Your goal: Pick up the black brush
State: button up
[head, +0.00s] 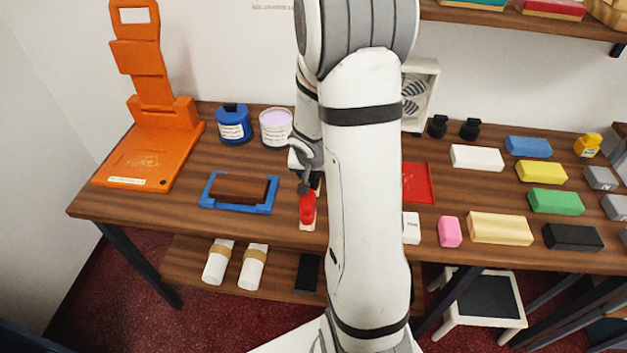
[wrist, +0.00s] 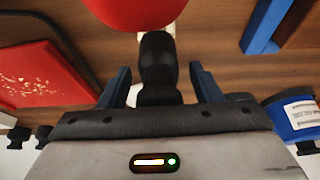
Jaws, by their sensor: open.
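In the wrist view a black, knob-ended handle (wrist: 158,62) lies between the two fingers of my gripper (wrist: 160,75), which is open around it. A rounded red part (wrist: 135,10) sits just beyond the handle at the top of that view. In the head view my gripper (head: 306,186) is low over the counter, and a red thing (head: 307,208) with a pale lower end shows just in front of it. I cannot tell whether this black handle is the black brush. My forearm hides part of the counter to its right.
A blue tub (head: 234,127) and a white tub (head: 276,130) stand behind. A red panel (head: 418,185) and several coloured blocks lie to the right.

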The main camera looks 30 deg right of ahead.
jog(key=shift+c, duration=0.2)
jog(key=c, duration=1)
notch_tip(320, 180, up, 10)
jog(key=p, duration=0.4)
jog(key=o, duration=0.3)
jog(key=shift+c, duration=1.2)
